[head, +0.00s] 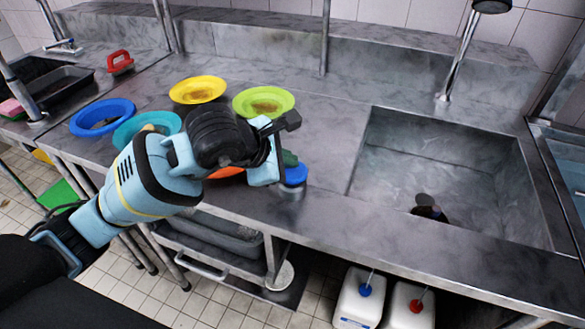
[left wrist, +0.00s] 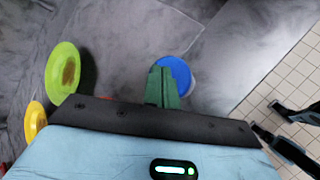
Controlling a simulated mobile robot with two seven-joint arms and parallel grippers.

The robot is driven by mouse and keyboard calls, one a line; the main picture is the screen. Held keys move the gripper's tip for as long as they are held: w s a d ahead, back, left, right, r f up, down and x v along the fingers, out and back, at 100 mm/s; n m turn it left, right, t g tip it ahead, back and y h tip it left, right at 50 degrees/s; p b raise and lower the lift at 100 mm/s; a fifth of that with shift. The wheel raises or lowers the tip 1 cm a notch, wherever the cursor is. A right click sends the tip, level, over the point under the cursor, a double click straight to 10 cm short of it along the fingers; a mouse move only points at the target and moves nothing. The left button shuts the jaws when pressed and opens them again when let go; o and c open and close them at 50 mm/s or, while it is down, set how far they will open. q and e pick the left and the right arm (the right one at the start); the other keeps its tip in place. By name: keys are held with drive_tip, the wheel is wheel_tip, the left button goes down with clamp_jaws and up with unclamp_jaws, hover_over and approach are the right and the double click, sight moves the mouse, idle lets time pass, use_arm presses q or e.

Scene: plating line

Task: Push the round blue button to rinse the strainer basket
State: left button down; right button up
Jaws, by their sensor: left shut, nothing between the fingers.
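The round blue button (head: 294,175) sits on a short grey base near the front edge of the steel counter, left of the sink. It also shows in the left wrist view (left wrist: 181,72), partly hidden behind my green fingers. My left gripper (head: 290,158) is shut and empty, with its fingertips at the button; I cannot tell whether they touch it. The fingers also show in the left wrist view (left wrist: 162,84). A small dark object (head: 427,207) lies in the sink by the drain; I cannot tell whether it is the strainer basket.
Yellow (head: 198,89), green (head: 264,102), blue (head: 90,124) and teal (head: 128,137) plates stand on the counter around my left arm. The sink (head: 375,165) opens to the right, with a tap (head: 458,55) behind it. Two white jugs (head: 357,305) stand below.

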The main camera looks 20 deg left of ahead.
use_arm(q)
drive_tip(key=shift+f, duration=0.25)
use_arm(e)
drive_tip(key=shift+w+f, duration=0.1)
drive_tip(key=shift+w, duration=0.25)
use_arm(q)
drive_tip(key=shift+f, duration=0.2)
use_arm(e)
drive_tip(key=shift+s+f, duration=0.15)
drive_tip(key=shift+s, duration=0.1)
use_arm(q)
drive_tip(key=shift+f+b, duration=0.15)
drive_tip(key=shift+b, duration=0.15)
use_arm(e)
drive_tip(key=shift+s+f, duration=0.15)
drive_tip(key=shift+s, duration=0.25)
use_arm(q)
drive_tip(key=shift+f, duration=0.25)
use_arm(e)
drive_tip(key=shift+f, duration=0.15)
use_arm(q)
drive_tip(key=shift+r, duration=0.1)
use_arm(e)
drive_tip(key=shift+w, duration=0.4)
use_arm(q)
drive_tip(key=shift+r+p, duration=0.4)
drive_tip(key=shift+r, duration=0.8)
use_arm(e)
drive_tip(key=shift+w+r, duration=0.15)
drive_tip(key=shift+r, duration=0.75)
